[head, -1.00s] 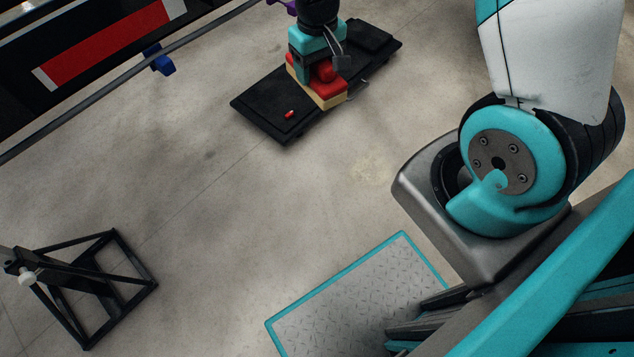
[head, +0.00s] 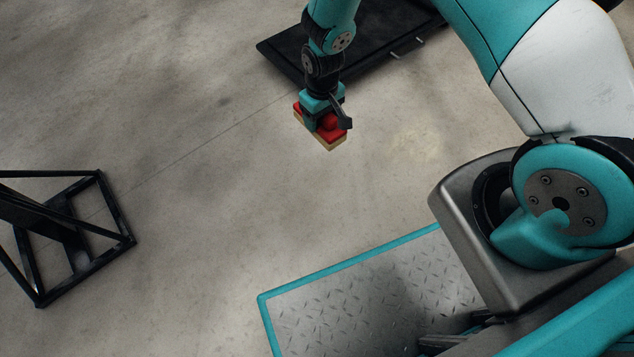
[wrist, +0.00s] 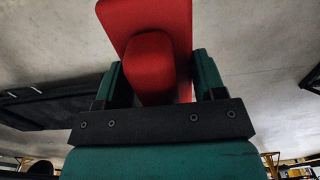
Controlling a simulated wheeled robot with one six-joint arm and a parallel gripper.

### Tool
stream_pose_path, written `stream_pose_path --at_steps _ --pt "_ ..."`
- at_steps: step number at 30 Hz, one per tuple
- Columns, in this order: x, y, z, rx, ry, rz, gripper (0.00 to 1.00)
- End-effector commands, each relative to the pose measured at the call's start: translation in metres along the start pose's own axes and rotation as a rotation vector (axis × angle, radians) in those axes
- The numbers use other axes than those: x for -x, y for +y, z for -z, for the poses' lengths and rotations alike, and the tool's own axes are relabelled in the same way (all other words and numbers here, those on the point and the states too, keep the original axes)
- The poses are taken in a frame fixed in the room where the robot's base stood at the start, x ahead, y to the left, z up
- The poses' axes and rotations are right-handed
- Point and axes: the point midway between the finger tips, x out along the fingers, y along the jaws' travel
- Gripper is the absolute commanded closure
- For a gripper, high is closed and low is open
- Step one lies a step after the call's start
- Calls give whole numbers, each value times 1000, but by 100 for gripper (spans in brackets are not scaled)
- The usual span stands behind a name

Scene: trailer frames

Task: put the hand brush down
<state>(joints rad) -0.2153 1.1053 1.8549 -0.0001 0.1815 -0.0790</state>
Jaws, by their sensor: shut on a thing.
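The hand brush (head: 333,136) has a red back and handle with pale bristles underneath. In the head view it hangs at my gripper (head: 325,115) near the top centre, over the bare floor. My gripper is shut on the red handle. The wrist view shows the red brush (wrist: 152,60) between the two teal fingers of my gripper (wrist: 155,85). The bristles are hidden in the wrist view. I cannot tell exactly how high the brush is above the floor.
A black flat platform (head: 290,58) lies behind the gripper; it also shows at the left of the wrist view (wrist: 50,105). A black metal frame stand (head: 118,215) is at the left. My diamond-plate deck with a teal edge is at the bottom. The floor between is clear.

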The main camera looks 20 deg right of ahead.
Motion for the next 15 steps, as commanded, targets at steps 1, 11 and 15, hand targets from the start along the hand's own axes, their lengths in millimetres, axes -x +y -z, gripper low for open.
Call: stream_pose_path --at_steps 1,11,15 --pt "-18 -3 1 8 0 0 56" --pt "-80 -7 1 21 -2 0 56" --pt "-121 -7 1 21 -2 0 56"
